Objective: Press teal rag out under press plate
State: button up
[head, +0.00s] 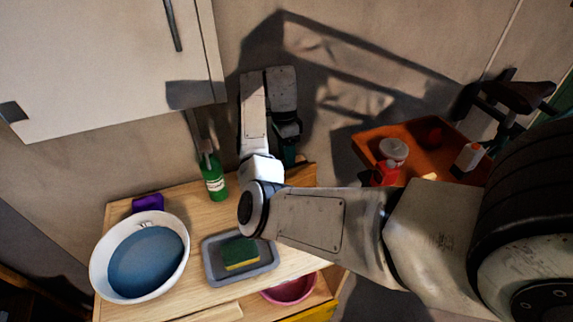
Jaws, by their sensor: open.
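My gripper (287,147), dark and pointing down, is at the end of my folded arm above the back right part of the wooden worktop (193,198). Its jaws are open, but its fingers are small and partly hidden by my own arm. A small teal patch (289,156) shows just below the fingers. I cannot tell whether it is the rag, or whether the gripper touches it. A dark grey flat block (196,95) with thin upright bars below it shows at the cabinet's lower edge. I cannot tell whether it is the press plate.
A white basin (99,262) of blue liquid stands at the left. A grey tray (213,272) holds a green-and-yellow sponge (240,253). A green bottle (215,183) and purple object (147,203) stand behind. A pink bowl (290,291) is below; an orange tray (372,140) is right.

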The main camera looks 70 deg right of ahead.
jog(key=shift+s+a+f, duration=0.15)
jog(key=shift+f, duration=0.7)
jog(key=shift+s+a+f, duration=0.1)
jog(key=shift+f, duration=0.7)
jog(key=shift+c, duration=0.4)
grip_shut()
